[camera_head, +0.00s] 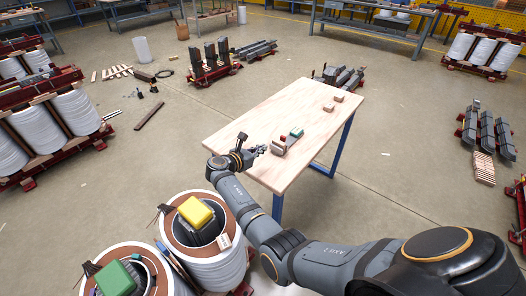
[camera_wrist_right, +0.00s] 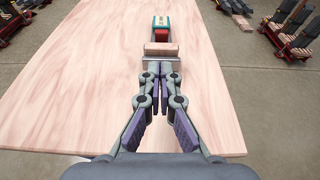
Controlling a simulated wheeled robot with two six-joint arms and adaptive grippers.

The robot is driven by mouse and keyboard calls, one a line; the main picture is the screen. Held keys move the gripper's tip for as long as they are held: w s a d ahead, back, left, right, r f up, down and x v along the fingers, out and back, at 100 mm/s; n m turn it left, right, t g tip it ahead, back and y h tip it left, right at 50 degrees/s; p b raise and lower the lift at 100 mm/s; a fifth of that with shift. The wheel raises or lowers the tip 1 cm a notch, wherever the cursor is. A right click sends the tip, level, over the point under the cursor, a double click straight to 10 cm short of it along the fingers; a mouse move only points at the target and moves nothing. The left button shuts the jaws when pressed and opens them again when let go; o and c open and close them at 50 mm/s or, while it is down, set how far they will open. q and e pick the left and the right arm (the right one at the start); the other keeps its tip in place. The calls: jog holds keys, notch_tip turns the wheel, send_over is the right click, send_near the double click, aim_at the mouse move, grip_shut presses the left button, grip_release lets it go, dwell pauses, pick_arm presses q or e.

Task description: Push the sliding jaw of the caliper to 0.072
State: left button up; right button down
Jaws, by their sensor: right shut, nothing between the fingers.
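The caliper (camera_head: 287,144) lies on the wooden table, with a red part and a teal part on its grey body. It also shows in the right wrist view, where the teal part (camera_wrist_right: 162,21) and red part (camera_wrist_right: 161,35) lie behind a wooden end piece (camera_wrist_right: 161,50). I cannot read any scale, nor tell for certain which part is the sliding jaw. My right gripper (camera_head: 262,149) is shut and empty, with its fingertips (camera_wrist_right: 161,68) pointing at the near end of the caliper. Whether they touch it is unclear. My left gripper is not in view.
Two small wooden blocks (camera_head: 327,107) lie farther back on the table (camera_head: 240,118). Much of the tabletop's left side is bare. Drums carrying a yellow block (camera_head: 196,212) and a green block (camera_head: 115,279) stand at the table's near left.

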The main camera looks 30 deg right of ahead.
aim_at(282, 137)
jog(key=b+x, duration=0.6)
jog(key=x, duration=0.4)
jog(key=shift+r+b, duration=0.2)
jog(key=shift+b, duration=0.2)
jog(key=shift+w+d+r, duration=0.1)
jog(key=shift+w+d, duration=0.1)
jog(key=shift+d, duration=0.25)
jog(key=shift+r, duration=0.1)
jog(key=d, duration=0.1)
jog(key=w+d, duration=0.1)
jog(key=d, duration=0.1)
jog(key=w+d, duration=0.1)
jog(key=d, duration=0.1)
jog(key=shift+a, duration=0.1)
